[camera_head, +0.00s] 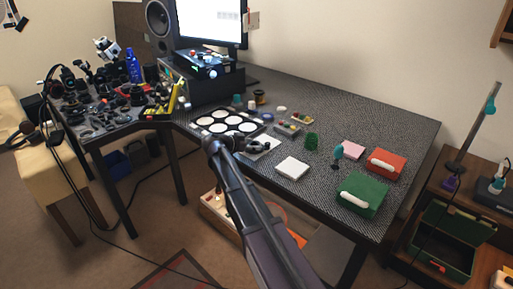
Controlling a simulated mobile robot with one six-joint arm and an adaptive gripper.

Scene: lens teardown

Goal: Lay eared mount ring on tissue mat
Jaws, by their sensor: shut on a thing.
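My gripper (258,143) reaches over the front edge of the bench, just right of the black tray with white round wells. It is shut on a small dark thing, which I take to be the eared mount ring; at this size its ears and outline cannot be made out. A flat pale sheet (257,150), which looks like the tissue mat, lies under and beside the gripper, partly covered by it. Whether the held thing touches the sheet cannot be told. A thicker white square pad (292,168) lies apart, to the right and nearer the front edge.
The black tray (226,113) is left of the gripper. Behind are small jars and a parts tray (289,125). A green brush-like thing (311,141), pink pad (350,150), red box (386,163) and green box (363,196) stand right.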

